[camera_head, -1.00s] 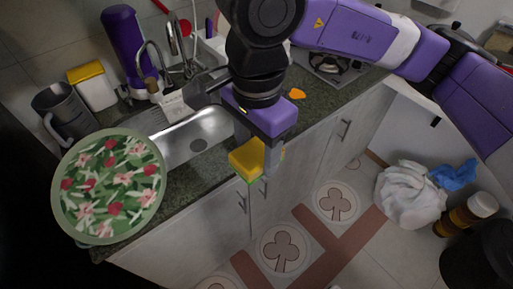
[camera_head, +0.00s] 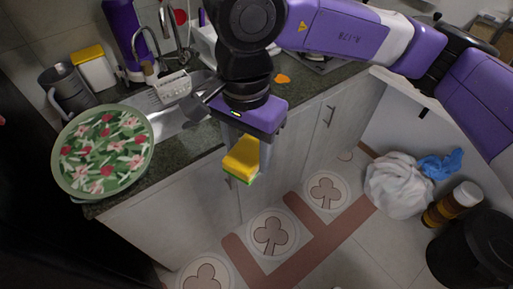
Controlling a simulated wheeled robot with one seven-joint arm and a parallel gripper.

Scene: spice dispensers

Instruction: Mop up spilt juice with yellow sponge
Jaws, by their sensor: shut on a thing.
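My gripper (camera_head: 243,152) is shut on the yellow sponge (camera_head: 241,157), which has a green and pale layer on its underside. The gripper points down and holds the sponge in front of the counter's front edge, over the cabinet doors in the picture. An orange patch (camera_head: 282,78), which looks like the spilt juice, lies on the dark countertop (camera_head: 307,88), behind and right of my gripper. The sponge is apart from the patch.
A floral round tray (camera_head: 104,152) stands on the counter at left, near a metal jug (camera_head: 68,90), a yellow-lidded container (camera_head: 93,67) and the sink (camera_head: 168,122). A stove lies behind my arm. White and blue bags (camera_head: 400,183), a bottle (camera_head: 451,204) and a black bin (camera_head: 470,252) stand on the floor.

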